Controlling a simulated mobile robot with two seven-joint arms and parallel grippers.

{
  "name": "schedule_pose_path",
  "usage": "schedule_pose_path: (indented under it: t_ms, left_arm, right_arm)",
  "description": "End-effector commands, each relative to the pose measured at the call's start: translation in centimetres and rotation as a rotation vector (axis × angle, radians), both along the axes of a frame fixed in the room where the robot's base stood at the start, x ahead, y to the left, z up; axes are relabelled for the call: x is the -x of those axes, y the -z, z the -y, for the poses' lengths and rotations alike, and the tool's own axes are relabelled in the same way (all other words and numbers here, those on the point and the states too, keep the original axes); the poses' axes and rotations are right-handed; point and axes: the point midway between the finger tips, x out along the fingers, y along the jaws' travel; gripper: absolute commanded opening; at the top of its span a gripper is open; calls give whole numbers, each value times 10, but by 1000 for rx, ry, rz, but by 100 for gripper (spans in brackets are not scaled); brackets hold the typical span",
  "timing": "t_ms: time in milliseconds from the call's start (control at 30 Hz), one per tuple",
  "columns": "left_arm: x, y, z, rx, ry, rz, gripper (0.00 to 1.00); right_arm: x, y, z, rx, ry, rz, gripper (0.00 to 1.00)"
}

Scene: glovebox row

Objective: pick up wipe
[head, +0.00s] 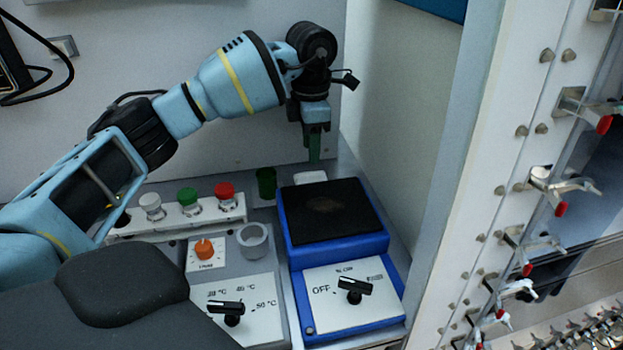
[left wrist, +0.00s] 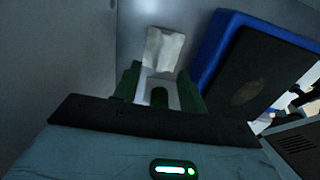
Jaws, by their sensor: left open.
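The wipe (head: 310,177) is a small white piece lying on the grey surface behind the blue hot plate. In the left wrist view, the wipe (left wrist: 164,47) looks like a creased white sheet just beyond the green fingertips. My left gripper (head: 314,148) points down above and slightly behind the wipe in the head view. In the left wrist view, the left gripper (left wrist: 158,84) is open, its fingers spread with nothing held between them. My right gripper is not in view.
The blue hot plate (head: 285,222) with a dark top stands directly in front of the wipe. A dark green cup (head: 266,183) is to its left. A second device with a knob (head: 232,312) stands further left. Walls close in behind and to the right.

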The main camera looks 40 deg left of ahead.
Motion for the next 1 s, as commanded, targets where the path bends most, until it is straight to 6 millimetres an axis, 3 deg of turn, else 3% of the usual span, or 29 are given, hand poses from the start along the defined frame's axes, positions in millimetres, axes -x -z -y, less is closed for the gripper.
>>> schedule_pose_path:
  t_ms: [267, 633, 933, 1000]
  left_arm:
    - [1, 14, 0, -1, 0, -1, 42]
    - [4, 58, 4, 0, 0, 0, 42]
    - [4, 62, 4, 0, 0, 1, 42]
    - [4, 62, 4, 0, 0, 1, 33]
  right_arm:
    - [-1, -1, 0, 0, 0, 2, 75]
    - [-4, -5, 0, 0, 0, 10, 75]
    - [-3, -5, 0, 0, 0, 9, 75]
    - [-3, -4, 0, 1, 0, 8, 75]
